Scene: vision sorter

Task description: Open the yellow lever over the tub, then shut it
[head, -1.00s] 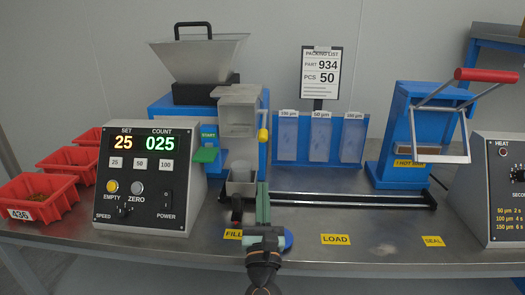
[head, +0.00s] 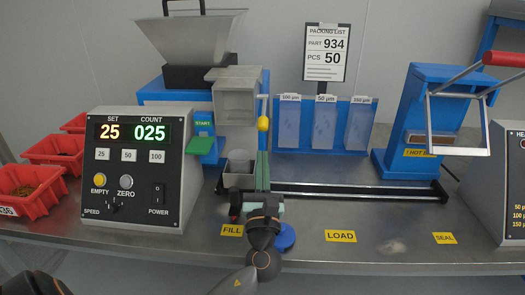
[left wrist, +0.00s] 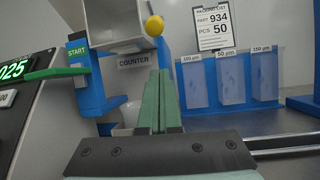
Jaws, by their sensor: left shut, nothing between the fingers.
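The yellow lever knob (head: 263,124) sits at the right side of the grey counter box (head: 236,102); it also shows in the left wrist view (left wrist: 154,25). Below the box is a grey tub (head: 239,163), partly hidden by my gripper in the left wrist view (left wrist: 130,115). My left gripper (head: 262,156), with long green fingers, is shut and empty. Its fingers point up, to the right of the tub, with their tips below the knob; in the left wrist view the tips (left wrist: 158,74) are apart from it in the picture. My right gripper is not in view.
The control box (head: 140,165) reads SET 25, COUNT 025. A green START paddle (head: 200,145) juts out left of the tub. A blue rack of bags (head: 323,125) and a dark rail (head: 350,190) lie to the right. The table front by the LOAD label (head: 340,236) is clear.

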